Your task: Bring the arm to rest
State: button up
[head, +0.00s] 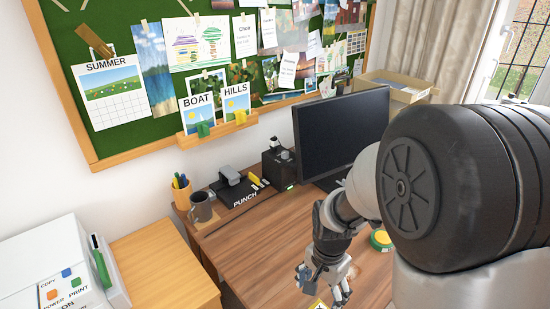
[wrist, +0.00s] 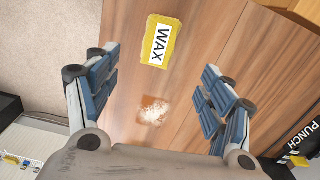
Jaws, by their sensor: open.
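My gripper (head: 325,288) hangs over the wooden desk (head: 255,245) in the head view, at the front of the desk. In the wrist view my gripper (wrist: 157,65) has its two blue-padded fingers wide apart, with nothing between them. A yellow block labelled WAX (wrist: 160,41) lies on the desk below, beyond the fingertips. My arm's large black joint covers the right of the head view and hides part of the desk.
A pale crumbly patch (wrist: 153,112) lies on the desk. A green-and-yellow round item (head: 381,240) is near my arm. A printer (head: 50,265) is left.

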jog(key=s+r+n+t, duration=0.2)
jog(key=s+r+n, duration=0.3)
jog(key=r, duration=0.5)
jog(key=s+r+n+t, duration=0.2)
jog(key=s+r+n, duration=0.3)
jog(key=s+r, duration=0.4)
jog(key=shift+s+r+t, duration=0.3)
jog(key=shift+s+r, duration=0.05)
jog(key=shift+s, duration=0.2)
